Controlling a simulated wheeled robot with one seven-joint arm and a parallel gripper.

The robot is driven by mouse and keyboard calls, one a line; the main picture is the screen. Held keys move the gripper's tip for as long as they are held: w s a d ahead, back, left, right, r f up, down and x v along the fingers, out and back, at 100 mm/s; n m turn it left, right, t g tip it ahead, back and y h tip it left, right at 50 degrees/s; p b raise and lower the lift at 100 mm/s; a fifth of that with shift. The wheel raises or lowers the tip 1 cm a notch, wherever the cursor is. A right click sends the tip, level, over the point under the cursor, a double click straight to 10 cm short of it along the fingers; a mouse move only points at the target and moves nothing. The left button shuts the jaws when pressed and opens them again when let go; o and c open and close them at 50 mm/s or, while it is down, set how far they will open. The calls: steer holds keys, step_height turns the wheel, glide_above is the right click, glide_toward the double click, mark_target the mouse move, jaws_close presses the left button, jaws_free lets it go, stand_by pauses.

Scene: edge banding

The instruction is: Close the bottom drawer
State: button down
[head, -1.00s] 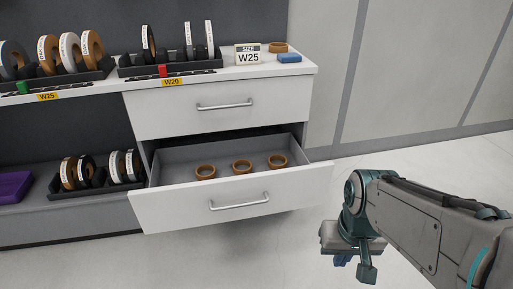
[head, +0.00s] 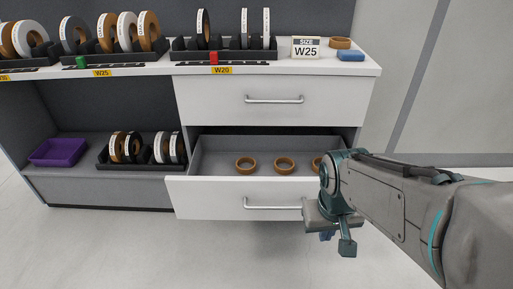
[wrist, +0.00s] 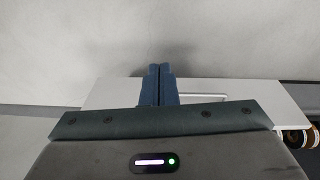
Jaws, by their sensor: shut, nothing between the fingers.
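The bottom drawer (head: 220,200) is pulled out of the white cabinet, with its bar handle (head: 270,207) on the front. Several brown tape rolls (head: 284,166) lie inside it; my arm partly covers the right one. My gripper (head: 327,236) is in front of the drawer's right part, pointing down, and hides the right end of the drawer front. In the wrist view my gripper's blue fingers (wrist: 160,85) are together with nothing between them. The white drawer front (wrist: 115,92) and handle (wrist: 205,97) show behind them. I cannot tell whether they touch.
The top drawer (head: 235,102) is shut. A purple bin (head: 60,151) sits on the lower left shelf. Floor (head: 100,245) in front is clear.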

mark_target(269, 187)
steer(key=w+d+r+n+t+h, duration=0.1)
steer(key=w+d+n+t, duration=0.2)
steer(key=w, duration=0.5)
steer(key=w+d+r+n+t+h, duration=0.1)
steer(key=w+n+t, duration=0.3)
steer(key=w, duration=0.3)
steer(key=a+f+n+g+y+p, duration=0.1)
steer(key=a+f+n+g+y, duration=0.1)
steer(key=a+f+n+y, duration=0.45)
steer(key=w+a+f+b, duration=0.2)
steer(key=w+a+f+n+b, duration=0.1)
steer(key=w+a+f+b, duration=0.1)
steer(key=w+b, duration=0.1)
steer(key=w+a+f+n+b, duration=0.1)
steer(key=w+a+f+b, duration=0.1)
steer(key=shift+w+f+n+y+b, duration=0.25)
steer(key=shift+w+b, duration=0.05)
steer(key=shift+w, duration=0.1)
steer(key=shift+w+r, duration=0.1)
steer(key=shift+w, duration=0.55)
steer(key=shift+w+d+r, duration=0.1)
